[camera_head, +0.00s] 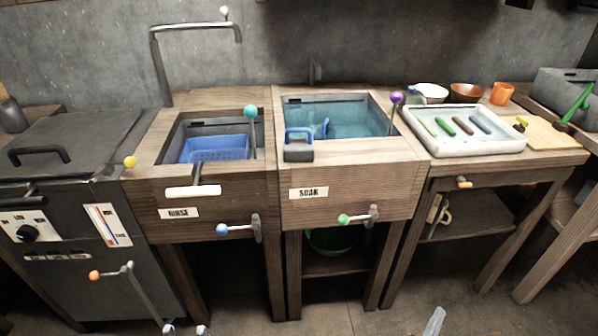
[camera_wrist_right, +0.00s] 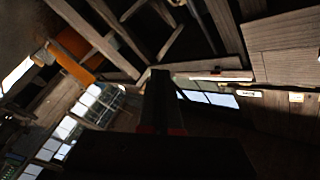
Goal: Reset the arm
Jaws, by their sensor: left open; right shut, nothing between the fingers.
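My left gripper (camera_head: 185,330) shows only as two pale fingertips at the bottom edge of the head view, apart and with nothing seen between them. My right gripper (camera_head: 435,322) shows as a pale, narrow tip at the bottom edge, right of the middle, shut and empty. Both are low in front of the counters, over the floor, and touch nothing that I can see. Most of both arms is out of the picture. In the right wrist view a dark shape, likely my gripper (camera_wrist_right: 163,100), stands before a tilted view of beams and windows.
A rinse basin (camera_head: 171,153) holds a blue basket (camera_head: 215,148). The soak basin (camera_head: 288,115) holds water and a blue-handled tool. A white tray (camera_head: 427,143) with several coloured sticks lies at right. Levers with blue (camera_head: 222,229), green (camera_head: 344,219) and orange (camera_head: 95,275) knobs stick out in front.

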